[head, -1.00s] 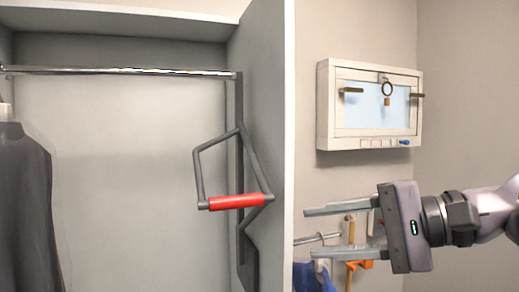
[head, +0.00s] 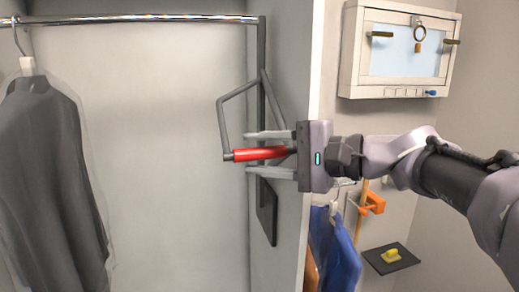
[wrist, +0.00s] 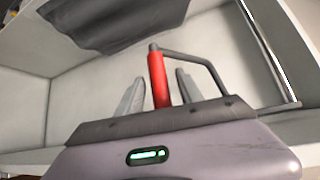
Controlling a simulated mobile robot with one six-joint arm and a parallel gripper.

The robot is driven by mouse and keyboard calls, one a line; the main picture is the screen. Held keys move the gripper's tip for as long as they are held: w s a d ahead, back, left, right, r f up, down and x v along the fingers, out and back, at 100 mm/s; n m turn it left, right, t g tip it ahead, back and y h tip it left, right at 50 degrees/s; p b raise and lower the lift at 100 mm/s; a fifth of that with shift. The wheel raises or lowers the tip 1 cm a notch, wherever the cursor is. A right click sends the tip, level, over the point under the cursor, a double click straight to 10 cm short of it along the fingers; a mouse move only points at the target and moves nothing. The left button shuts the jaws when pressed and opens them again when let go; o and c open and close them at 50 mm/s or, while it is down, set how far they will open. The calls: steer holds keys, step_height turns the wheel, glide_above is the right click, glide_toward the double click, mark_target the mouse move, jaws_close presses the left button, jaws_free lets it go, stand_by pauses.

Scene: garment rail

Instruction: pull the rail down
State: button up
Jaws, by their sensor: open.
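The chrome rail (head: 140,19) runs across the top of the open wardrobe in the head view. It also shows at the right of the wrist view (wrist: 268,52). A grey pull-down frame (head: 222,115) hangs from its right end and carries a red handle (head: 262,153). My gripper (head: 250,153) is open, its fingers above and below the red handle in the head view. In the wrist view the red handle (wrist: 158,78) stands between the two fingers, with a gap visible on each side. The handle's right end is hidden by the gripper body.
A dark garment (head: 45,170) hangs on a hanger at the left of the rail. The wardrobe's right side panel (head: 300,60) is close to my gripper. Outside it are a wall cabinet (head: 398,48), blue cloth (head: 336,255), an orange bracket (head: 374,203) and a dark shelf (head: 391,258).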

steer(key=shift+c, duration=0.2)
jaws_close()
stand_by(1.3)
